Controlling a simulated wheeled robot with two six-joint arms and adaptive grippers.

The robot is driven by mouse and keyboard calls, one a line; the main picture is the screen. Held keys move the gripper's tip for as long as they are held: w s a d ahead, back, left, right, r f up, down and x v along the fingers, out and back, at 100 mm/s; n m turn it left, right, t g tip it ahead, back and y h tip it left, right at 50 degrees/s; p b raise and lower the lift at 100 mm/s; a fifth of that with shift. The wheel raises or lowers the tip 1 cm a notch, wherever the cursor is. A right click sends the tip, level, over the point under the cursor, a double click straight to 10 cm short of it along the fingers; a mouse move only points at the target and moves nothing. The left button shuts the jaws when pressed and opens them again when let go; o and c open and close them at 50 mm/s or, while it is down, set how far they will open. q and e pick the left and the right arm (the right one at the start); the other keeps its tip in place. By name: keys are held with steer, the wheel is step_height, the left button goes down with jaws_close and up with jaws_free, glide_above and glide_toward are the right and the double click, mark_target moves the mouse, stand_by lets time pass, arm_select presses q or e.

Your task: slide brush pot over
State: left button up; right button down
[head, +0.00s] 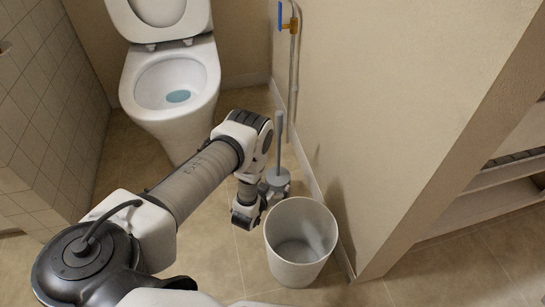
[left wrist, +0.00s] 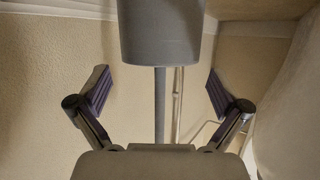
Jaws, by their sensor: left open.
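The grey brush pot (head: 277,177) stands on the tiled floor between the toilet and the wall, with its grey brush handle (head: 279,130) upright. My left gripper (head: 264,200) is low beside the pot and hides part of it in the head view. In the left wrist view, which looks upside down, the pot (left wrist: 160,32) is at the top centre with the thin handle below it. The gripper's two purple-padded fingers (left wrist: 158,92) are spread wide, with the pot ahead between their lines. Nothing is held. Contact with the pot cannot be told. My right gripper is not in view.
A white bin (head: 299,265) stands close in front of the pot and gripper. The toilet (head: 172,90) is behind to the left. The beige wall (head: 390,90) is close on the right. Floor (head: 215,250) is bare left of the bin.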

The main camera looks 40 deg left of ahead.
mark_target(280, 174)
arm_select(q)
steer(key=b+x, duration=0.4)
steer(key=x, duration=0.2)
steer(key=shift+w+f, duration=0.15)
steer(key=shift+f, duration=0.1)
steer(key=shift+w+a+f, duration=0.1)
steer(key=shift+w+a, duration=0.05)
steer(key=shift+w, duration=0.35)
steer(key=c, duration=1)
